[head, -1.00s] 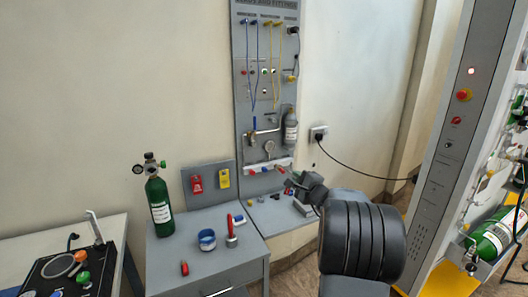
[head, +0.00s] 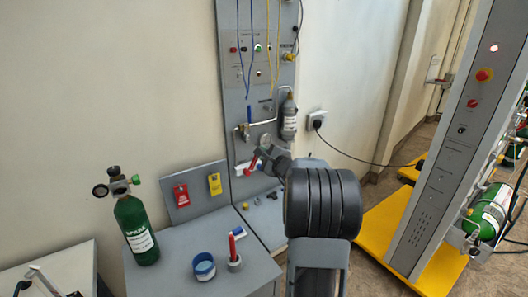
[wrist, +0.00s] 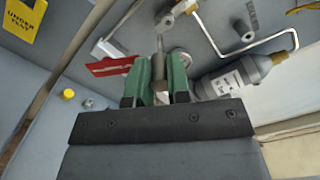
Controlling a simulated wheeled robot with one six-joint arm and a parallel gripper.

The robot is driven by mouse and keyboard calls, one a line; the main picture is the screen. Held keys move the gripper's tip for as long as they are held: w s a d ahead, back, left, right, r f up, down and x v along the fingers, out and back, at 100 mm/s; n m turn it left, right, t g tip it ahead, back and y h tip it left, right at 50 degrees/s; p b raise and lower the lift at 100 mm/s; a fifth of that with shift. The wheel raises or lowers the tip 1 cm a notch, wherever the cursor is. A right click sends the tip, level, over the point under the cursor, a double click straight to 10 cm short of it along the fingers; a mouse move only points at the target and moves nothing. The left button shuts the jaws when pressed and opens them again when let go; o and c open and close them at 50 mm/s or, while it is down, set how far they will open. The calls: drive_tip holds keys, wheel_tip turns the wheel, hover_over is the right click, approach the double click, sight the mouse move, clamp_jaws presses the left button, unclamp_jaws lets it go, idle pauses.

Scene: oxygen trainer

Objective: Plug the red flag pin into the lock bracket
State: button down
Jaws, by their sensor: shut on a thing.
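My gripper (wrist: 160,82) is shut on the red flag pin, with its grey shaft (wrist: 158,66) upright between the green fingers in the wrist view. The red flag (wrist: 112,66) sticks out to the left of the fingers. In the head view, the red flag (head: 252,163) shows just left of my gripper (head: 264,153), close to the wall panel. A pale bar (wrist: 113,43) on the panel, perhaps the lock bracket, lies just beyond the flag; it also shows in the head view (head: 241,169). I cannot tell whether the pin touches it.
A grey bottle (wrist: 232,75) and bent metal pipe (wrist: 270,42) are close on the right. A yellow knob (wrist: 68,94) and small parts lie on the ledge below. Red (head: 181,195) and yellow (head: 214,184) tags, a green cylinder (head: 137,230) and a blue-banded tub (head: 204,267) are left.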

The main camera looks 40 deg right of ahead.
drive_tip(key=shift+s+d+h+b, duration=0.35)
drive_tip(key=shift+s+d, duration=0.2)
drive_tip(key=shift+d, duration=0.3)
drive_tip(key=shift+a+f+b, duration=0.1)
drive_tip(key=shift+b, duration=0.3)
drive_tip(key=w+b, duration=0.1)
drive_tip(key=w, duration=0.5)
drive_tip(key=shift+b, duration=0.35)
drive_tip(key=shift+b, duration=1.4)
idle(0.7)
drive_tip(key=shift+w+d+r+p, duration=0.1)
drive_tip(key=shift+w+r+p, duration=0.05)
drive_tip(key=shift+w, duration=1.2)
drive_tip(key=shift+w+d+r+p, duration=0.1)
drive_tip(key=shift+w+p, duration=0.05)
drive_tip(key=shift+w, duration=1.2)
idle(0.4)
drive_tip(key=c, duration=1)
unclamp_jaws()
drive_tip(key=shift+f, duration=0.1)
